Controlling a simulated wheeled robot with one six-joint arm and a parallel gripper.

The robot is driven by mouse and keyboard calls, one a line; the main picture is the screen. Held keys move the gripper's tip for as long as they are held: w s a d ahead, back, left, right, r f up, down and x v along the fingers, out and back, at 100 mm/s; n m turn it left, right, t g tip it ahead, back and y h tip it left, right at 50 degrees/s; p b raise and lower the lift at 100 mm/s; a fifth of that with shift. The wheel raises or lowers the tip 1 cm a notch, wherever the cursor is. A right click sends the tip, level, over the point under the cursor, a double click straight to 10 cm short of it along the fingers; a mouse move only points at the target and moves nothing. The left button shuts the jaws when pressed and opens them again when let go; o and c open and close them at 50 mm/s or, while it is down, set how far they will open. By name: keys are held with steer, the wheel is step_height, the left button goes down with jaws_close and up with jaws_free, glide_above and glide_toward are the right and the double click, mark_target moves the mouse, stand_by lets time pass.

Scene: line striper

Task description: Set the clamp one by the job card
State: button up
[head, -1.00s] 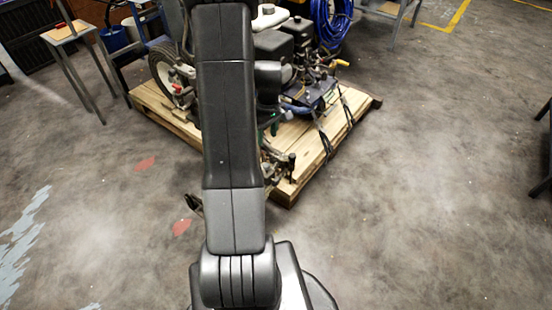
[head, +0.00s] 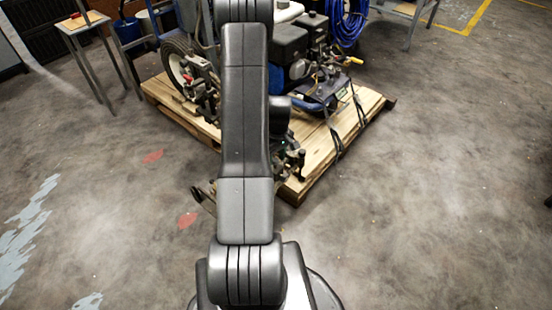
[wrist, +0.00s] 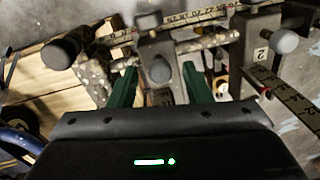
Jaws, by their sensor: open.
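In the wrist view, my gripper (wrist: 160,72) is open, with one green finger on each side of a metal clamp block with a grey round knob (wrist: 160,70). I cannot tell whether the fingers touch it, and I read no number on it. To its right stands a clamp with a plate marked 2 (wrist: 262,54) and its own grey knob (wrist: 287,40). Another dark knob (wrist: 60,53) is at the left on a speckled bar. In the head view, my arm hides the gripper and part of the line striper (head: 290,50). I cannot make out a job card.
A number-marked tape (wrist: 290,97) runs past the clamps at the right of the wrist view. The striper stands on a wooden pallet (head: 355,118). A small table (head: 82,22) is at the upper left. The floor on the right is largely clear.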

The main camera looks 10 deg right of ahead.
steer(key=shift+f, duration=0.1)
jaws_close()
steer(key=shift+w+d, duration=0.7)
steer(key=shift+d, duration=0.15)
jaws_free()
step_height(320, 180, up, 14)
steer(key=p, duration=0.2)
steer(key=shift+w+d, duration=0.2)
steer(key=shift+d, duration=0.15)
steer(key=shift+f, duration=0.1)
